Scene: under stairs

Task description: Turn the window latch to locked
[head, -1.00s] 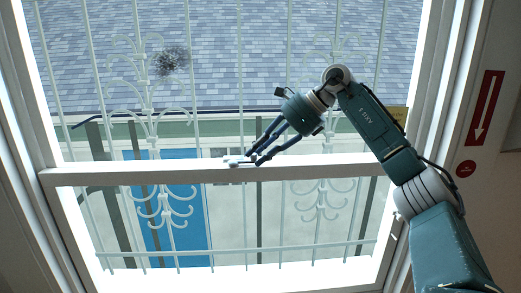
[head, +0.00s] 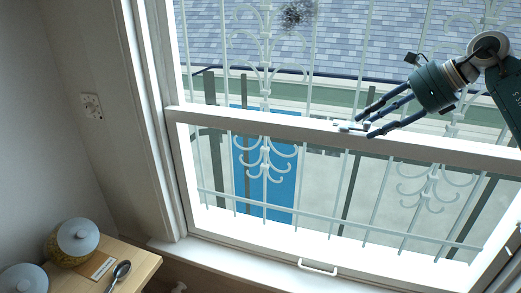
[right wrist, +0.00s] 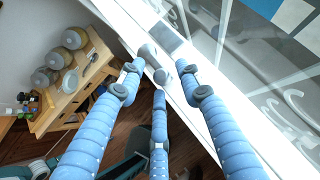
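The window latch (head: 347,126) is a small pale grey-white piece on top of the white sash rail (head: 260,121) in the head view. My right gripper (head: 367,123) reaches down to it from the right, its dark blue fingertips spread apart just beside the latch. In the right wrist view the gripper (right wrist: 162,71) shows three blue fingers, apart from one another, with a light grey latch part (right wrist: 149,51) just beyond their tips. I cannot tell whether a fingertip touches it. Which way the latch is turned is unclear. My left gripper is not in view.
Metal bars (head: 265,150) stand outside the glass. A white handle (head: 318,268) sits on the lower sash. At lower left, a wooden shelf (head: 141,262) holds lidded jars (head: 76,238) and a spoon (head: 119,272). A wall plate (head: 91,106) is at left.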

